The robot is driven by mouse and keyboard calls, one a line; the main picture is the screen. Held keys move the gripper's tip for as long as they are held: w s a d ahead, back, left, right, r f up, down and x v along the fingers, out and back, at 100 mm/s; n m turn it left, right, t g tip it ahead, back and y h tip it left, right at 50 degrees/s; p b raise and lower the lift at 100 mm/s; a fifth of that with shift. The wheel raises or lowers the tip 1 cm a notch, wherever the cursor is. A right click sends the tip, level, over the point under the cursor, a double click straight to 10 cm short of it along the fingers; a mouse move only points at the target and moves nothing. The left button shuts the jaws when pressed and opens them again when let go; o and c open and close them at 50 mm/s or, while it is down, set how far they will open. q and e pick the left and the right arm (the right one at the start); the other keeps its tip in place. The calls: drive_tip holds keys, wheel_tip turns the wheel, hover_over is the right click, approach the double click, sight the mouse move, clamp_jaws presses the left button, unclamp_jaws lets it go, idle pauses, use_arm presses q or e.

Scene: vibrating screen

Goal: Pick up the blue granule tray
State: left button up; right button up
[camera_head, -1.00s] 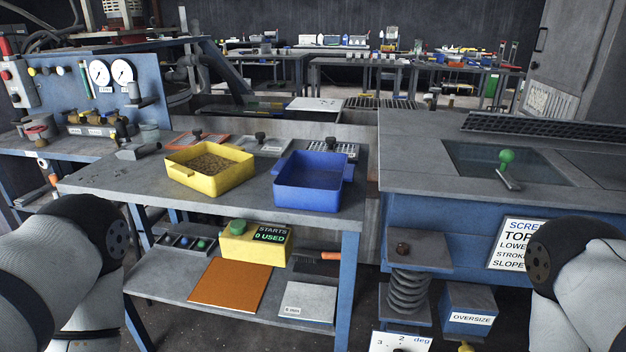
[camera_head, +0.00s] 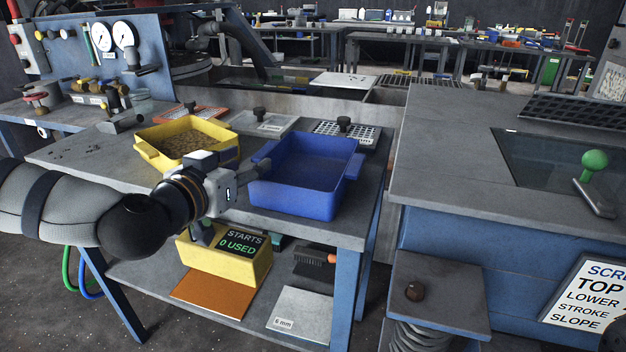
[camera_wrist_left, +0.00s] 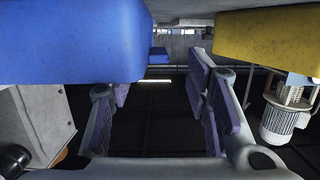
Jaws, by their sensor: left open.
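The blue tray (camera_head: 310,197) stands upright on the grey workbench, with small tabs on its sides. It looks empty. The yellow tray (camera_head: 160,160) to its left holds brown granules. My left gripper (camera_head: 252,178) is open and empty, in front of the gap between the trays, close to the blue tray's left side. In the left wrist view, the blue tray (camera_wrist_left: 70,45) fills the upper left and the yellow tray (camera_wrist_left: 270,40) the upper right. There the open fingers of my left gripper (camera_wrist_left: 160,108) have nothing between them. My right gripper is not in view.
Behind the trays lie a grey plate with a knob (camera_head: 262,121) and a perforated plate (camera_head: 345,130). A yellow starts counter box (camera_head: 225,262) stands below on the lower shelf (camera_head: 140,280). A screen deck with a green-knobbed lever (camera_head: 594,160) is at right.

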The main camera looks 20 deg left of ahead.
sight(259, 156)
use_arm(q)
drive_tip(key=w, duration=0.3)
drive_tip(key=w+f+b, duration=0.1)
drive_tip(key=w, duration=0.1)
drive_tip(key=shift+w+d+f, duration=0.1)
drive_tip(key=shift+w+d, duration=0.15)
drive_tip(key=shift+w, duration=0.05)
clamp_jaws()
